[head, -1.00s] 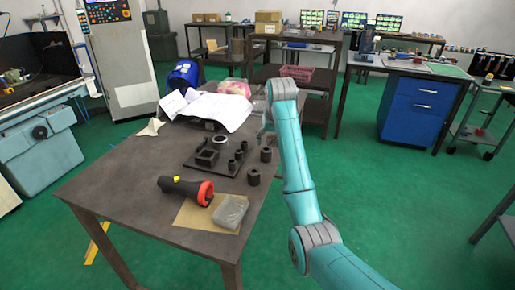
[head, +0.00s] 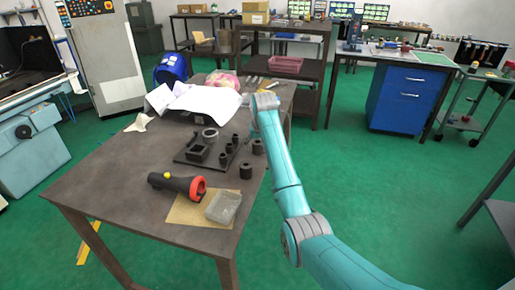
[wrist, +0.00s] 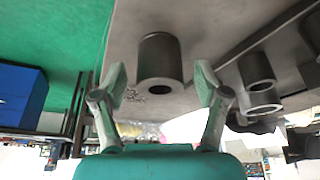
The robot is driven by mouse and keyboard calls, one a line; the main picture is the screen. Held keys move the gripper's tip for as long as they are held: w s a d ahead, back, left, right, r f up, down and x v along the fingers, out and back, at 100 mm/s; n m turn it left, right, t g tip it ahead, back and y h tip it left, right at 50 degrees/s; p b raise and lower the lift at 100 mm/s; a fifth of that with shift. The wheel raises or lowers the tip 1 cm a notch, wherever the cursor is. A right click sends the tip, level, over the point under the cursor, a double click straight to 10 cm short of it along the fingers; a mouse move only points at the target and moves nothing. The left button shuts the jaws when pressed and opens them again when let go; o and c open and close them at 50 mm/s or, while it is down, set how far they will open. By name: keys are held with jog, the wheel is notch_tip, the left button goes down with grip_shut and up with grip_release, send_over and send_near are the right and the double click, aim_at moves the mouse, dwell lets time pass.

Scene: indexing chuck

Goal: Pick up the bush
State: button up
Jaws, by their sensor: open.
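Two loose dark bushes stand upright near the table's right edge in the head view, the nearer bush (head: 246,171) and the farther bush (head: 258,147). In the wrist view one bush (wrist: 160,58) shows its open bore and lies centred between the lines of my fingers, ahead of the tips. I cannot tell which of the two it is. My gripper (wrist: 160,82) is open and empty, with a finger on each side and no visible contact with the bush. In the head view its fingers are not clearly seen beyond my arm's end.
A dark fixture plate (head: 183,158) with several hollow parts stands beside the bushes. White papers (head: 200,102) cover the back. The table's right edge is close to the bushes.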

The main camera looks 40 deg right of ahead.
jog(key=shift+w+d+f, duration=0.1)
jog(key=shift+f, duration=0.3)
grip_shut()
jog(key=shift+r, duration=0.15)
